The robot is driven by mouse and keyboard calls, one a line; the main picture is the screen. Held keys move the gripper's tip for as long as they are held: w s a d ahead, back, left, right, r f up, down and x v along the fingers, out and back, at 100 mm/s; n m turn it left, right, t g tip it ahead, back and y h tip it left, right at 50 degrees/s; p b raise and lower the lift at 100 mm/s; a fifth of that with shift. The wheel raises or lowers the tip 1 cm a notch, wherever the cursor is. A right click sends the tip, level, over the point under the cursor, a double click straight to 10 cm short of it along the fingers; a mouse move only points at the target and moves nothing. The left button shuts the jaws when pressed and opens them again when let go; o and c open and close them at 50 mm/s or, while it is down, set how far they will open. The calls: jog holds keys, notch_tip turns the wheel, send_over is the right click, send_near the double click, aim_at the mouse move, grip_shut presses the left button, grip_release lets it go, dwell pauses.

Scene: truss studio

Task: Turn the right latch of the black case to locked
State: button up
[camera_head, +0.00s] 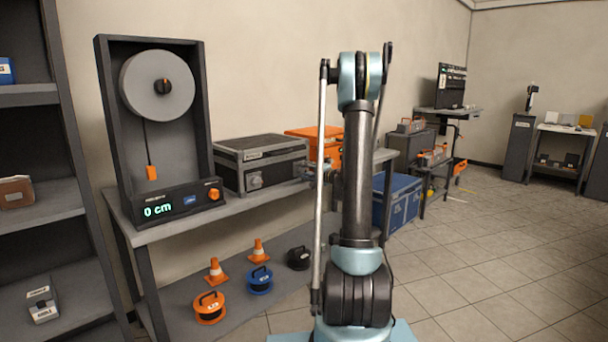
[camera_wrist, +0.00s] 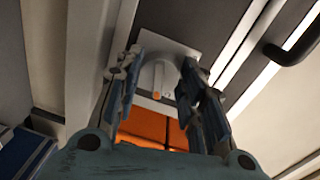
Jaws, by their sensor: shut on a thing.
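The black case (camera_head: 262,160) lies closed on the grey workbench, with silver edge trim and a label. Its left latch (camera_head: 255,182) shows on the front face in the head view. The right latch is hidden there behind my gripper (camera_head: 310,172). In the wrist view my gripper (camera_wrist: 160,65) has a finger on each side of the latch's rounded grey knob (camera_wrist: 158,72), which sits on a pale plate (camera_wrist: 180,50). An orange mark (camera_wrist: 157,96) shows near the knob's lower end. I cannot read the locked or unlocked position.
A black handle (camera_wrist: 290,52) juts out to the right in the wrist view. A gauge stand (camera_head: 150,120) reading 0 cm stands left of the case. An orange case (camera_head: 318,142) is just behind and right.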

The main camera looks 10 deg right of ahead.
jog(key=shift+d+m, duration=0.15)
jog(key=shift+m, duration=1.65)
jog(key=o, duration=1.1)
jog(key=shift+f, duration=0.1)
jog(key=v, duration=1.1)
jog(key=shift+s+d, duration=0.25)
jog(key=shift+d, duration=0.05)
